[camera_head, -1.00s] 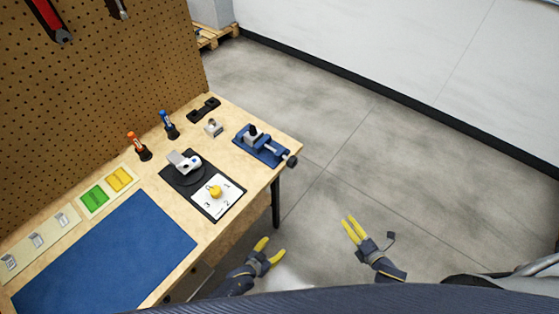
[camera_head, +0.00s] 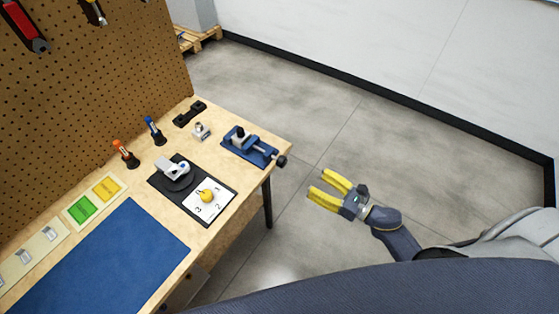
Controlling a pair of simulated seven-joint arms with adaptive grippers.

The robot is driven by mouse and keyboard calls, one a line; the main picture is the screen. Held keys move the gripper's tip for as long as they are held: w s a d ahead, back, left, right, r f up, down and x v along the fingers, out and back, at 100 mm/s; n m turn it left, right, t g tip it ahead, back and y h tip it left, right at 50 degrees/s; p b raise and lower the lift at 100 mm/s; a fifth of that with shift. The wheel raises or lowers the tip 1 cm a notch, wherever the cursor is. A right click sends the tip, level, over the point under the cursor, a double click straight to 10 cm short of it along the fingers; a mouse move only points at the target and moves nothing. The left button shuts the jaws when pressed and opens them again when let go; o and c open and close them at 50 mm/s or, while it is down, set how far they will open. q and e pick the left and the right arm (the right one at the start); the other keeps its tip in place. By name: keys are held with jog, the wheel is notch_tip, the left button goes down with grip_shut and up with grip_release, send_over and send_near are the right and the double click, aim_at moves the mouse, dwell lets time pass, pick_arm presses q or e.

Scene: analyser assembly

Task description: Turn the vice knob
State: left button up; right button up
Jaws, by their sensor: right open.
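The blue vice (camera_head: 246,147) sits at the far right corner of the wooden table. Its dark round knob (camera_head: 282,161) sticks out past the table's right edge. My right gripper (camera_head: 324,186), with yellow fingers, is open and empty. It hangs over the floor to the right of the table, apart from the knob and lower right of it in the picture. My left gripper is out of view.
A pegboard (camera_head: 100,90) stands behind. The floor right of the table is clear.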

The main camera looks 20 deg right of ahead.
aim_at(285, 163)
jog(key=x, duration=1.5)
jog(key=shift+w+a, duration=0.15)
jog(key=shift+c, duration=0.5)
grip_shut()
